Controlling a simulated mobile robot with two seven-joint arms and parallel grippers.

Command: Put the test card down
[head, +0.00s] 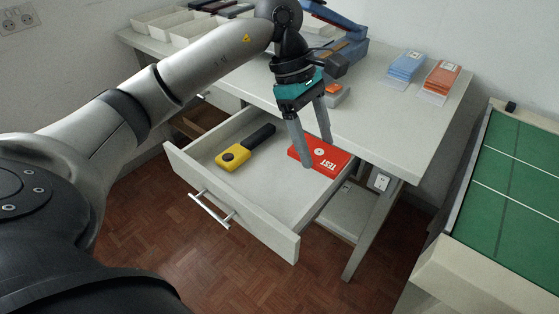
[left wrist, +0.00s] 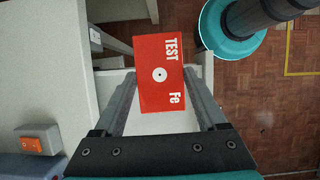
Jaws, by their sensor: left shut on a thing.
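The test card (head: 325,163) is a flat red piece with white "TEST" lettering and a white round mark. My left gripper (head: 316,154) is shut on it, one finger at each side. In the left wrist view the card (left wrist: 161,50) lies flat between the fingers (left wrist: 162,82). In the head view it shows over the right back part of the open drawer (head: 265,190). Its exact height above the drawer floor is hard to tell. My right gripper is not in view.
A yellow and black tool (head: 233,157) lies at the left in the drawer; the drawer's front middle is clear. The table (head: 400,125) holds a grey box with an orange switch (head: 334,89), blue cards (head: 405,65), orange cards (head: 441,76) and trays (head: 165,22). A green board (head: 515,180) stands right.

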